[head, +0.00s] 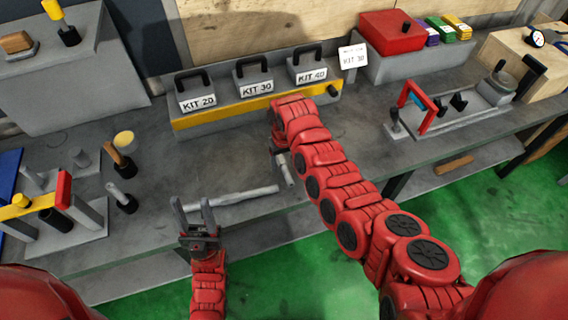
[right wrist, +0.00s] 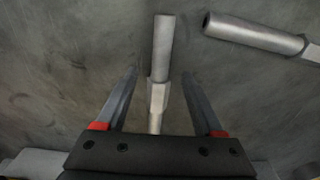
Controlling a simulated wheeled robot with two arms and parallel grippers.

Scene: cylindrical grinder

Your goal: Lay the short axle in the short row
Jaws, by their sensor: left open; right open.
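The short axle, a grey metal shaft, lies on the bench under my right gripper; part of it shows in the head view (head: 287,172). In the right wrist view the short axle (right wrist: 161,50) runs between the two fingers of my right gripper (right wrist: 160,75). These fingers are open, with a gap visible on both sides of the shaft. The right arm hides part of it in the head view. My left gripper (head: 193,204) is open and empty near the bench's front edge, by the left end of a longer axle (head: 235,196). I cannot tell which place is the short row.
The longer axle also shows in the right wrist view (right wrist: 252,34). Weights marked KIT 20 (head: 197,101), KIT 30 (head: 254,86) and KIT 40 (head: 311,76) stand on a yellow-fronted block (head: 222,113). A fixture with a red part (head: 64,188) stands left. A red-handled fixture (head: 445,112) stands right.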

